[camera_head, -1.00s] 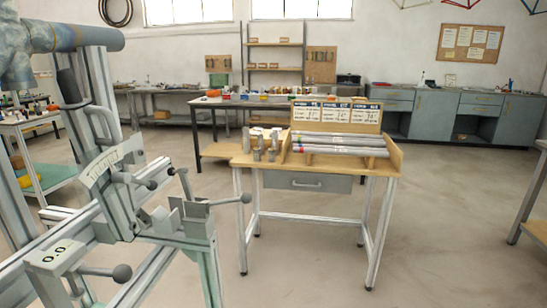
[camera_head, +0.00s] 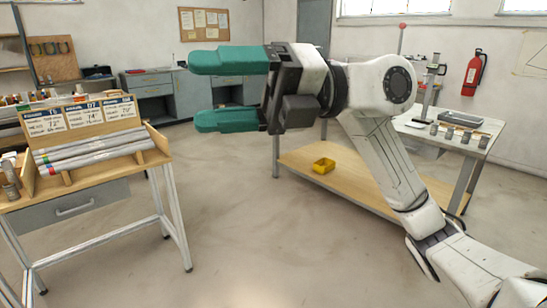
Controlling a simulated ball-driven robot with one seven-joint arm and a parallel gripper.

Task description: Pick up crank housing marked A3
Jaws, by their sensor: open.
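My gripper (camera_head: 198,91) is in the upper middle of the head view, with two green fingers pointing left. It is open and nothing is between the fingers. Several small grey cylindrical parts stand in a row along the front of the right table (camera_head: 410,126); one of them (camera_head: 465,138) is near the middle of the row. Grey metal cylinders (camera_head: 10,176) also stand on the left wooden table (camera_head: 100,178), cut by the picture's left edge. No A3 mark is readable, so I cannot tell which part is the crank housing. My gripper is apart from both tables.
The left table bears a rack with tubes (camera_head: 95,152) and label cards (camera_head: 82,117). The right table has a dark tray (camera_head: 460,118) and an upright stand (camera_head: 430,88). The floor between the tables is clear.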

